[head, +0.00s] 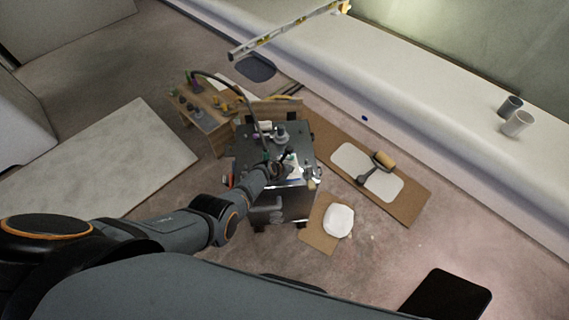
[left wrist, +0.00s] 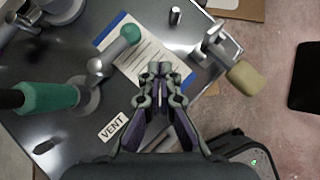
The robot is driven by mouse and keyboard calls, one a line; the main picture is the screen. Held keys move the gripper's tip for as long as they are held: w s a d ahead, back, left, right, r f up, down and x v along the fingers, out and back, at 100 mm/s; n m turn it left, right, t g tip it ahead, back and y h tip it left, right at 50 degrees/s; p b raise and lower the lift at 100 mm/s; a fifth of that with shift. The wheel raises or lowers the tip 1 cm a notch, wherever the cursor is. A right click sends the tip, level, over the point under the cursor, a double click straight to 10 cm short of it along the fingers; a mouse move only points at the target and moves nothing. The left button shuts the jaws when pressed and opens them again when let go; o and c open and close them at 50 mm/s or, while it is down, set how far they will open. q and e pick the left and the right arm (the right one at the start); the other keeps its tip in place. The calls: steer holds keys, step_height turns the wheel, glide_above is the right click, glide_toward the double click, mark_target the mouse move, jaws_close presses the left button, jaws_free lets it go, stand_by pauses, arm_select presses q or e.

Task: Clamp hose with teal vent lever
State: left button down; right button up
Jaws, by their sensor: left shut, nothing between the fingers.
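My left gripper (left wrist: 160,72) is shut and empty, above the dark metal top of the cabinet (left wrist: 60,145). In the left wrist view, a grey lever with a round teal knob (left wrist: 130,34) lies left of and beyond my fingertips. Its pivot sits at a grey round fitting, near a label reading VENT (left wrist: 113,125). A teal sleeve (left wrist: 45,97) on a dark hose end points at this fitting from the left; I cannot tell whether it is fully seated. In the head view the dark hose (head: 240,92) arches onto the cabinet, and my gripper (head: 271,170) is at its near edge.
A lever with a beige handle (left wrist: 243,75) stands to the right, and a printed sheet (left wrist: 150,50) lies beneath the teal knob. A small wooden table (head: 205,120) stands left of the cabinet. Boards with a roller (head: 382,160) and a white bundle (head: 339,220) lie right.

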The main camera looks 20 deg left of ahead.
arm_select(q)
steer(key=s+d+r+p, duration=0.2)
steer(key=s+r+p, duration=0.4)
steer(key=r+p, duration=0.1)
steer(key=shift+s+d+r+p, duration=0.15)
steer(key=shift+d+r+p, duration=0.15)
steer(key=shift+r, duration=0.25)
steer(key=shift+a+f, duration=0.1)
steer(key=shift+a, duration=0.05)
